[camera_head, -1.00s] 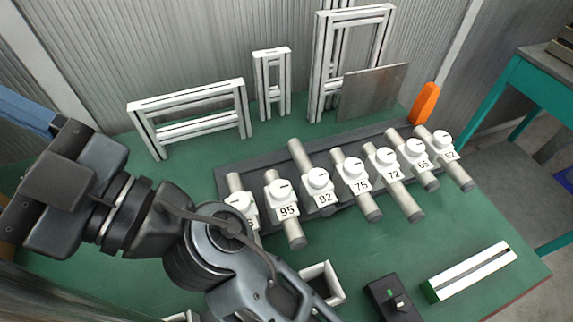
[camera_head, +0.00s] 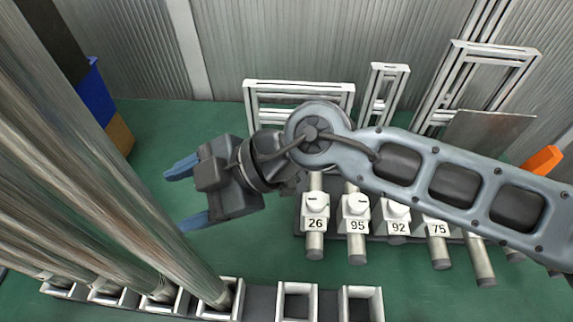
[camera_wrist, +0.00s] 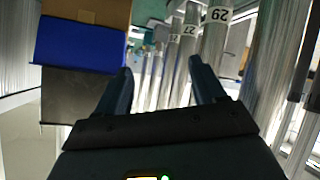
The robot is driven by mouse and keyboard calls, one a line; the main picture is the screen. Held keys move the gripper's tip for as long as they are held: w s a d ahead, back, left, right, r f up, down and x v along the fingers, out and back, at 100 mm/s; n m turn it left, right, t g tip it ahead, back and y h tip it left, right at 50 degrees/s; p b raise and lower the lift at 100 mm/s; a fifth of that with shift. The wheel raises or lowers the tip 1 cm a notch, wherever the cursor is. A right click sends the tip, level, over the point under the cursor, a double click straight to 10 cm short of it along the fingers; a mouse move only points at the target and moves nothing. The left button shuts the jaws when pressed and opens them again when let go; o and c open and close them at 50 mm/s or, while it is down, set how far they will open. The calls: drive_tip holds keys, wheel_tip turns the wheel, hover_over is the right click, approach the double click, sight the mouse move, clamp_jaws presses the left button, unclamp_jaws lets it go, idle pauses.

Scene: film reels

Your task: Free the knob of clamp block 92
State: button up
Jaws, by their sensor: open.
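Clamp block 92 (camera_head: 398,226) is a white block with its number on the front, in the row on the green bench in the head view. It sits on a grey rod, with a round white knob (camera_head: 398,209) on top. My arm passes in front of the row and covers part of the area just behind block 92. My gripper (camera_head: 180,195) is open and empty, well to the left of the row, its blue fingers pointing left. In the wrist view my two fingers (camera_wrist: 158,75) are spread with nothing between them.
Blocks 26 (camera_head: 315,222), 95 (camera_head: 357,224) and 75 (camera_head: 438,226) stand beside block 92. Long metal tubes (camera_head: 120,190) rise at the left, near my gripper. Blue (camera_head: 88,92) and tan (camera_head: 119,134) boxes are at far left. White open frames (camera_head: 297,300) line the front.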

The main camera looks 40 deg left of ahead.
drive_tip(key=w+d+f+m+t+h, duration=0.1)
drive_tip(key=w+d+t+h, duration=0.1)
drive_tip(key=w+d, duration=0.6)
drive_tip(key=w+d+m+t+h+p, duration=0.1)
drive_tip(key=w+d+t+h, duration=0.2)
drive_tip(key=w+d, duration=0.5)
drive_tip(key=w+d+f+m+t+h, duration=0.1)
drive_tip(key=w+d+m+t+h, duration=0.1)
drive_tip(key=w+d, duration=0.6)
drive_tip(key=shift+w+d+f+t+h, duration=0.15)
drive_tip(key=shift+w+t+h, duration=0.15)
drive_tip(key=shift+w+h, duration=0.2)
drive_tip(key=shift+w+a+f+t+h, duration=0.15)
drive_tip(key=shift+w+t+h, duration=0.15)
drive_tip(key=shift+w+h, duration=0.15)
drive_tip(key=shift+d+f+p, duration=0.1)
drive_tip(key=shift+f+p, duration=0.65)
drive_tip(key=shift+f, duration=3.15)
drive_tip(key=shift+c, duration=0.4)
drive_tip(key=c, duration=1)
